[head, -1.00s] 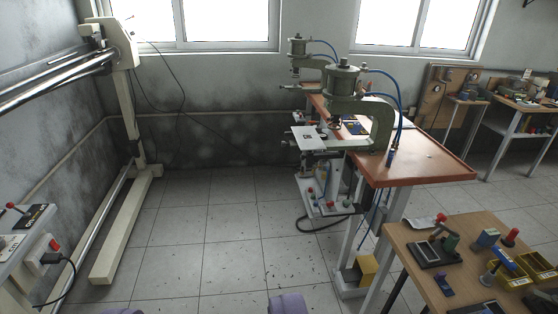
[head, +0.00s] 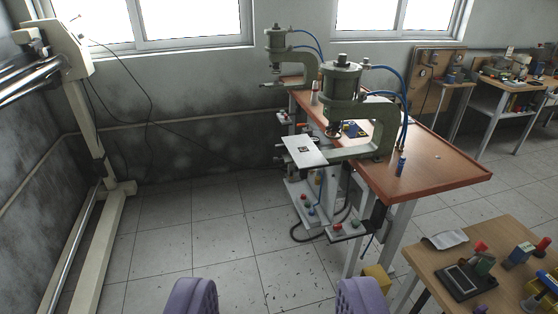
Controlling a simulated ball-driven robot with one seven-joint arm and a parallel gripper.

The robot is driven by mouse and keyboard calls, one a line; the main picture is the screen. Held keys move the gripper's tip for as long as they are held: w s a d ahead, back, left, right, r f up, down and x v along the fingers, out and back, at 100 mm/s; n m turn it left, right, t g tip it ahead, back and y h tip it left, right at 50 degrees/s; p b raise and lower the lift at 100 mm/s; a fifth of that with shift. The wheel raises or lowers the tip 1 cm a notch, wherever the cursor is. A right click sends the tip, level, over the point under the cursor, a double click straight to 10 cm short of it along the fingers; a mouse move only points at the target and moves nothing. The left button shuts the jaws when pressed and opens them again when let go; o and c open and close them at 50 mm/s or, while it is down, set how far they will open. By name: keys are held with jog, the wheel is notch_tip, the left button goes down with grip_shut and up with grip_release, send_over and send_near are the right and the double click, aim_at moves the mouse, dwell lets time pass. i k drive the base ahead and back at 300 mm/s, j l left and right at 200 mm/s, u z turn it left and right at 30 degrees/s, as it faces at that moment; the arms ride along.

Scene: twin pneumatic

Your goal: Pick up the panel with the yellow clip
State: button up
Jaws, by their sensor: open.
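My gripper (head: 277,298) shows at the bottom edge as two purple fingers set wide apart. It is open, with only floor between the fingers. I cannot make out for certain a panel with a yellow clip. A small dark blue panel-like piece (head: 354,130) with a bit of yellow lies on the orange-brown bench (head: 436,172), behind the nearer green press. A dark framed plate (head: 463,281) lies on the wooden table at lower right, and a yellow part (head: 550,273) is partly cut off at the right edge. My gripper is apart from all of these.
Two green presses (head: 343,80) with blue hoses stand on the bench. A white plate (head: 305,150) juts out from the nearer one. A wooden table (head: 424,262) stands at lower right. A white metal frame (head: 90,225) stands at left. Tiled floor (head: 190,235) between is clear.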

aim_at(351, 130)
jog(key=u, duration=0.45)
jog(key=i, duration=1.55)
jog(key=i+z, duration=0.1)
jog(key=i, duration=0.6)
jog(key=i+j+z, duration=0.1)
jog(key=i, duration=0.6)
jog(key=i+j+z, duration=0.1)
jog(key=i, duration=0.6)
jog(key=i+l+z, duration=0.1)
jog(key=i+z, duration=0.7)
jog(key=i+j+z, duration=0.15)
jog(key=i+z, duration=0.25)
jog(key=i+j+z, duration=0.2)
jog(key=z, duration=0.2)
jog(key=i+j, duration=0.05)
